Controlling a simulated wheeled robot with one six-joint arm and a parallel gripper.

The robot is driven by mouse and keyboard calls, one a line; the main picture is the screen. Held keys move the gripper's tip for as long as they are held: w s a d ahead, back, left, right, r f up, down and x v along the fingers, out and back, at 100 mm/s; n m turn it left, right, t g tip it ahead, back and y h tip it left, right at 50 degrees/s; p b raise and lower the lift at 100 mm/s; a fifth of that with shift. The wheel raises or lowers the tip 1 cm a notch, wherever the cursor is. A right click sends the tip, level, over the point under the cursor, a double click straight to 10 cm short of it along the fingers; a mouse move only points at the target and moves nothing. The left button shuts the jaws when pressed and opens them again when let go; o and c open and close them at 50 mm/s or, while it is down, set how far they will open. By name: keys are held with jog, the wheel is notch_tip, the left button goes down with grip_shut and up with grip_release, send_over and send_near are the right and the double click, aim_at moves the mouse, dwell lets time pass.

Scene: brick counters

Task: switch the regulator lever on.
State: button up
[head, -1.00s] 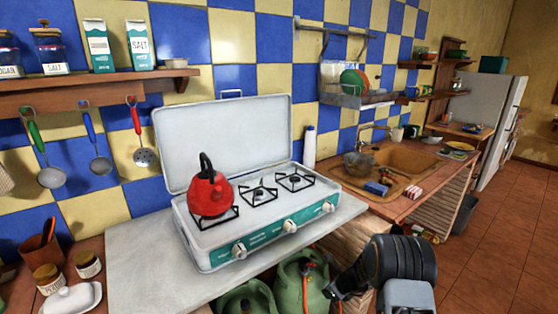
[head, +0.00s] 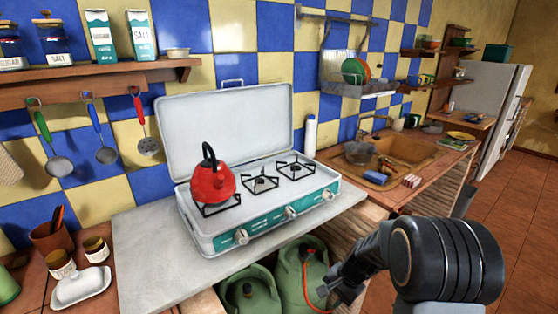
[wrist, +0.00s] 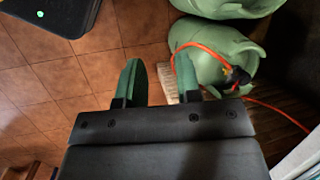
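The black regulator (wrist: 238,76) with an orange hose sits on a green gas cylinder (wrist: 207,55) at the upper right of the wrist view. In the head view my arm's end is to the right of the cylinders.
A second green cylinder (head: 249,290) stands to the left under the counter (head: 150,240). A white stove (head: 260,212) with a red kettle (head: 213,184) rests on top. Tiled floor (head: 490,225) lies open to the right.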

jog(key=s+r+n+t+h+p, duration=0.1)
jog(key=s+r+n, duration=0.3)
jog(key=r, duration=0.6)
jog(key=s+r+n+t+h+p, duration=0.2)
jog(key=s+r+n, duration=0.3)
jog(key=s+r, duration=0.3)
notch_tip(320, 180, up, 4)
jog(key=shift+s+d+f+t+h+p, duration=0.2)
jog(key=shift+s+d+t+h+p, duration=0.1)
jog(key=shift+s+d+h, duration=0.25)
jog(key=shift+w+a, duration=0.1)
jog(key=shift+w, duration=0.05)
